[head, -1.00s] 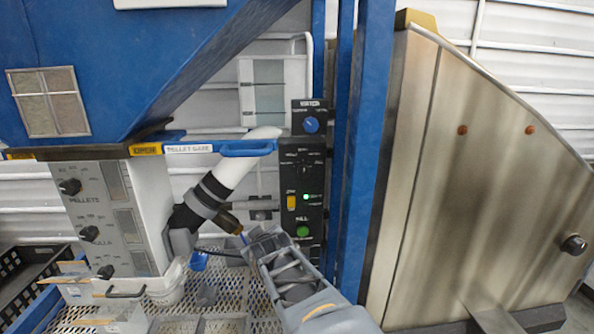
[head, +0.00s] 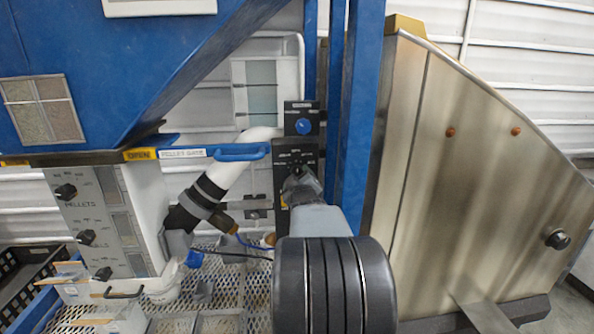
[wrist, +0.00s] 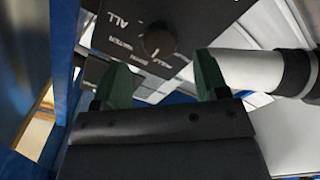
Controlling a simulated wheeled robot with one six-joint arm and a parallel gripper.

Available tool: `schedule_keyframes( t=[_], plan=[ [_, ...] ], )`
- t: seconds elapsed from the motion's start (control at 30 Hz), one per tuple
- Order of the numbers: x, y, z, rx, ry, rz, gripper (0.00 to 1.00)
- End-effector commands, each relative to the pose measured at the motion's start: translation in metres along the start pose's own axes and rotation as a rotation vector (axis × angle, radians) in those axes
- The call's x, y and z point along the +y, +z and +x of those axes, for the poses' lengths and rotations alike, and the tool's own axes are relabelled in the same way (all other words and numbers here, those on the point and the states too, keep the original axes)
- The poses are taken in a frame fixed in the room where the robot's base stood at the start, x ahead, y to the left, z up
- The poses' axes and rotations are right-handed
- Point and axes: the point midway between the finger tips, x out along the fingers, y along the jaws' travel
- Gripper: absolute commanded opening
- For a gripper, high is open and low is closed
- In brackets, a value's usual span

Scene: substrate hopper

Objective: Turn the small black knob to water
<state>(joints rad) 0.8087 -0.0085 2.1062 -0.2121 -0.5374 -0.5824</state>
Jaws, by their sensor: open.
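The small black knob (wrist: 158,42) sits on a black control panel (head: 284,158), with small white lettering around it in the wrist view; one label there seems to read WATER. Which label the knob points at, I cannot tell. My gripper (wrist: 164,76) is open and empty, its two green fingertips apart. In the wrist view the knob shows beyond the gap between the fingertips, with no visible contact. In the head view my gripper (head: 298,182) is in front of the panel and hides its lower part and most of the knob area.
A white pipe with black bands (head: 210,188) runs close on the left. Blue posts (head: 352,120) and a large metal hopper (head: 470,180) stand on the right. A blue handle (head: 243,152) juts out at left.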

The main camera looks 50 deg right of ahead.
Motion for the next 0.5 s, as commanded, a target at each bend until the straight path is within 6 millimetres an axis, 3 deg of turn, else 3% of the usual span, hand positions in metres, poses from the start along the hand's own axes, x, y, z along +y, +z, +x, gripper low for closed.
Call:
schedule_keyframes(
  t=[0.2,0.5],
  plan=[
    [0.001,-0.001,0.03,-0.001,-0.002,0.0,0.67],
    [0.0,0.0,0.044,-0.001,0.0,0.001,0.67]
  ],
)
